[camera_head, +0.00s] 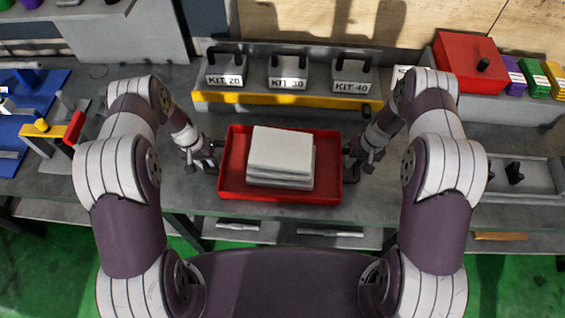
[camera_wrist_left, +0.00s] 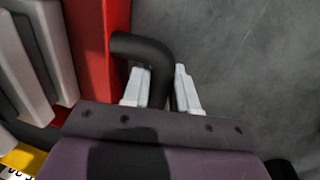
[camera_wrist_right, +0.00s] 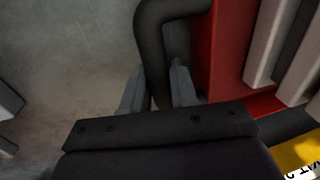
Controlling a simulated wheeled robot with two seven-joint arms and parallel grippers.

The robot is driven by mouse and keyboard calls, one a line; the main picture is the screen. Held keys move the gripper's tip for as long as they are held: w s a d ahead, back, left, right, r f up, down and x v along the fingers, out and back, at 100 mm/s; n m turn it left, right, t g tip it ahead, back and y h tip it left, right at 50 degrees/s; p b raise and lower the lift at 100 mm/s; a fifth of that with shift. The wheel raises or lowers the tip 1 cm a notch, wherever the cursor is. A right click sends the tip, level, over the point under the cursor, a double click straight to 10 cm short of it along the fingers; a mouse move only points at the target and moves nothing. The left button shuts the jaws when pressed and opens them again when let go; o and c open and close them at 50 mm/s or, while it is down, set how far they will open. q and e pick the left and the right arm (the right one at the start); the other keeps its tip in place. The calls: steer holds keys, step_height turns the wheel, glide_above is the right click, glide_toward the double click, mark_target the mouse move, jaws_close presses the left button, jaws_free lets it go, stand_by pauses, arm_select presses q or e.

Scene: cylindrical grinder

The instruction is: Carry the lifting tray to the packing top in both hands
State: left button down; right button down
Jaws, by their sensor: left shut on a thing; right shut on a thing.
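The red lifting tray (camera_head: 230,165) is at the middle of the head view, over the grey bench, with a stack of white slabs (camera_head: 281,150) in it. Whether it rests on the bench or hangs just above it I cannot tell. My left gripper (camera_head: 208,160) is at the tray's left end, shut on a black handle (camera_wrist_left: 143,46), which stands between its fingers (camera_wrist_left: 160,88) in the left wrist view. My right gripper (camera_head: 354,160) is at the right end, shut on the other black handle (camera_wrist_right: 152,35); its fingers (camera_wrist_right: 158,88) show in the right wrist view.
Behind the tray stand grey blocks marked KIT 20 (camera_head: 225,72), KIT 30 (camera_head: 288,73) and KIT 40 (camera_head: 351,76) by a yellow-edged ledge (camera_head: 290,99). A red box (camera_head: 468,63) is back right. A blue board (camera_head: 30,110) with a clamp lies left. A grey open tray (camera_head: 535,172) lies right.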

arm_select(q)
steer(key=c, duration=1.1)
jaws_free()
steer(key=shift+f, duration=0.15)
arm_select(e)
steer(key=c, duration=1.1)
jaws_free()
steer(key=shift+f, duration=0.15)
arm_select(q)
steer(key=shift+o, duration=1.1)
steer(key=shift+s, duration=0.1)
arm_select(e)
steer(key=shift+o, duration=1.1)
steer(key=shift+s, duration=0.1)
arm_select(q)
steer(key=shift+s, duration=0.15)
arm_select(e)
steer(key=shift+s, duration=0.15)
steer(key=shift+r, duration=0.4)
arm_select(q)
step_height(320, 180, up, 12)
steer(key=a, duration=0.2)
steer(key=shift+a, duration=0.15)
arm_select(e)
step_height(320, 180, up, 11)
steer(key=d, duration=0.2)
steer(key=shift+d, duration=0.15)
steer(key=shift+r, duration=0.1)
